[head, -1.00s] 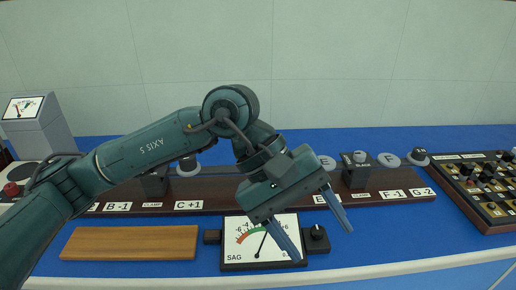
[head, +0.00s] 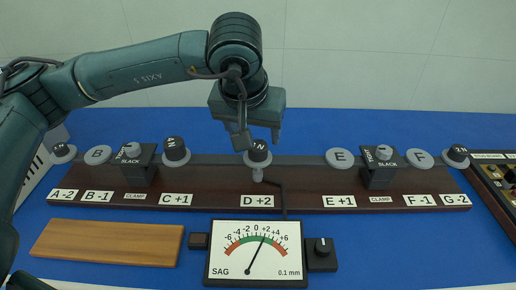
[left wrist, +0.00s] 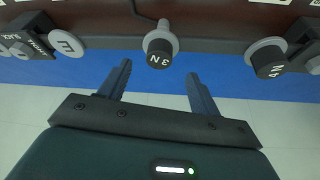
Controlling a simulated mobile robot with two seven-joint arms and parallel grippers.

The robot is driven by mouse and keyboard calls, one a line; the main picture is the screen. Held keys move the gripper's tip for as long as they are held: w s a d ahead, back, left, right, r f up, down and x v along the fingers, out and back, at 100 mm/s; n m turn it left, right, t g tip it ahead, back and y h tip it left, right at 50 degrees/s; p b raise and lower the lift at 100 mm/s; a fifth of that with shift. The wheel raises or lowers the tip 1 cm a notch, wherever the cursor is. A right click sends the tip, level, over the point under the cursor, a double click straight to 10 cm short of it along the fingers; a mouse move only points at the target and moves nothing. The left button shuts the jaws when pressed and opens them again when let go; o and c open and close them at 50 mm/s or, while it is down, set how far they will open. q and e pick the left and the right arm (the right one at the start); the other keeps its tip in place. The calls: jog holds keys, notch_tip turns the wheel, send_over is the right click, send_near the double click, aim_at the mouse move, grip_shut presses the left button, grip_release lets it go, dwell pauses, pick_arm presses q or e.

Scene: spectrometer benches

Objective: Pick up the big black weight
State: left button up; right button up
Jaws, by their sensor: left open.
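Several black weights stand on grey discs along a dark rail. The one marked 4N (head: 175,149) is at C+1 and looks the largest; it is also at the right of the left wrist view (left wrist: 268,62). A black weight marked 3N (head: 259,151) is at D+2, and it shows between the finger lines in the left wrist view (left wrist: 159,53). Smaller-looking black weights are at G-2 (head: 457,152) and A-2 (head: 61,149). My left gripper (head: 259,138) is open and empty, fingers pointing down, close to the 3N weight. My right gripper is out of view.
The rail (head: 320,197) also bears two clamps (head: 138,172) (head: 381,172) and grey discs marked B, E and F. In front are a dial gauge (head: 255,270), a knob box (head: 322,255) and a wooden board (head: 108,243). A control panel (head: 498,185) is at right.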

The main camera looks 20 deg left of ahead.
aim_at(257, 146)
pick_arm(q)
jog(key=x, duration=0.5)
jog(key=shift+w+f+p, duration=0.25)
jog(key=shift+p, duration=0.15)
jog(key=shift+c, duration=0.2)
jog(key=c, duration=1.2)
jog(key=shift+r, duration=0.1)
